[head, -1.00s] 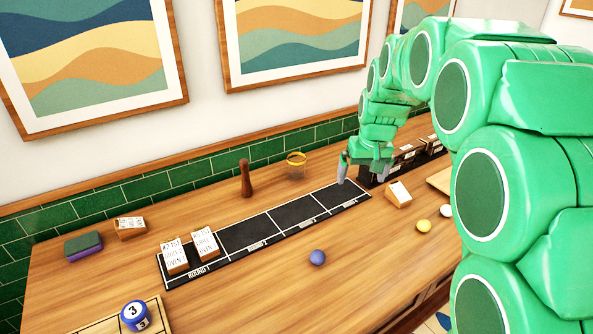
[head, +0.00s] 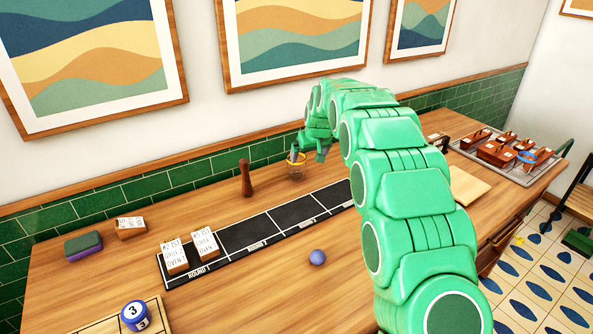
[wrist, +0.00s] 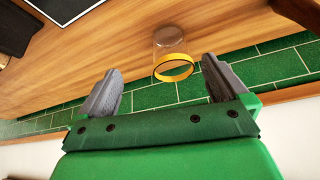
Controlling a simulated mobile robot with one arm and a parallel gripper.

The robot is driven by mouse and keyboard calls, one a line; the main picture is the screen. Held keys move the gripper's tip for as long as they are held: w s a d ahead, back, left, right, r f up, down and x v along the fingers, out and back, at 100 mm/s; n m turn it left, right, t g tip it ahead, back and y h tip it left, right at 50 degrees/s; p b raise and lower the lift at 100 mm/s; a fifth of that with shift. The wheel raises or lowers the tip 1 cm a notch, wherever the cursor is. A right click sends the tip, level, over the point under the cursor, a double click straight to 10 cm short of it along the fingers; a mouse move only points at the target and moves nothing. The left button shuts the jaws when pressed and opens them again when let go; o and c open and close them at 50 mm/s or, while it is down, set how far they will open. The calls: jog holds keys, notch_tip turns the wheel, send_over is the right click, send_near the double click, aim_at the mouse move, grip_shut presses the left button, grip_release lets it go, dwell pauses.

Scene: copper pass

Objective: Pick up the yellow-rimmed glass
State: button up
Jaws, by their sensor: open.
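The yellow-rimmed glass (head: 296,169) is a small clear tumbler standing upright on the wooden counter near the green tiled wall, partly hidden by my gripper in the head view. In the wrist view the glass (wrist: 172,58) shows ahead of and between the fingers, a little right of centre, its yellow rim nearest the camera. My gripper (head: 309,154) is at the glass's rim height or just above in the head view. In the wrist view my gripper (wrist: 160,85) has its two grey fingers spread wide, with nothing clearly held between them.
A brown wooden pin-shaped piece (head: 246,178) stands left of the glass. A black marked strip (head: 270,233) with two ticket blocks (head: 189,253) lies in front. A purple ball (head: 317,257) sits nearer. The tiled wall (head: 215,167) is close behind the glass.

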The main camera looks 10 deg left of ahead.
aim_at(297, 165)
jog(key=shift+n+y, duration=0.3)
jog(key=shift+w+a+r+x, duration=0.25)
jog(key=shift+a+x, duration=0.1)
jog(key=shift+x, duration=1.7)
jog(key=shift+w+a+r+x, duration=0.2)
jog(key=shift+a+x, duration=0.15)
jog(key=shift+x, duration=1.65)
jog(key=shift+w+a+r+x, duration=0.25)
jog(key=shift+a+x, duration=0.1)
jog(key=shift+x, duration=1.7)
jog(key=c, duration=1.1)
